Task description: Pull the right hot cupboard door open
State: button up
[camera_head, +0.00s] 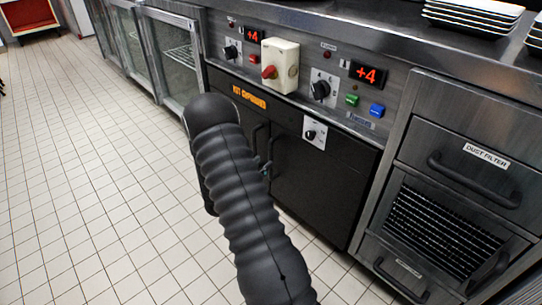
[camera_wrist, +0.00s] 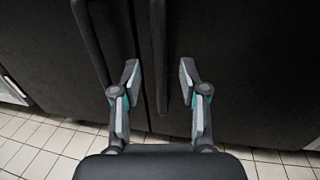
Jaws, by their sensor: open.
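The right hot cupboard door (camera_head: 315,185) is a flat black panel and looks shut. Its dark vertical bar handle (camera_wrist: 158,55) is between my fingers in the wrist view. My gripper (camera_wrist: 159,77) is open, with one finger on each side of this handle; I see no clear grip on it. The left door's handle (camera_wrist: 92,40) is outside my left finger. In the head view my arm hides most of the left door and much of my gripper (camera_head: 265,168); only a little of a finger shows near the handles.
Above the doors is a control panel with a red-knobbed switch box (camera_head: 280,66) and dials. A drawer unit labelled dust filter (camera_head: 470,170) stands close on the right. Glass-doored cabinets (camera_head: 178,55) are on the left. The tiled floor (camera_head: 90,180) in front is clear.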

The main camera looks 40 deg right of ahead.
aim_at(270, 156)
jog(key=shift+x, duration=2.95)
grip_shut()
jog(key=shift+d, duration=0.1)
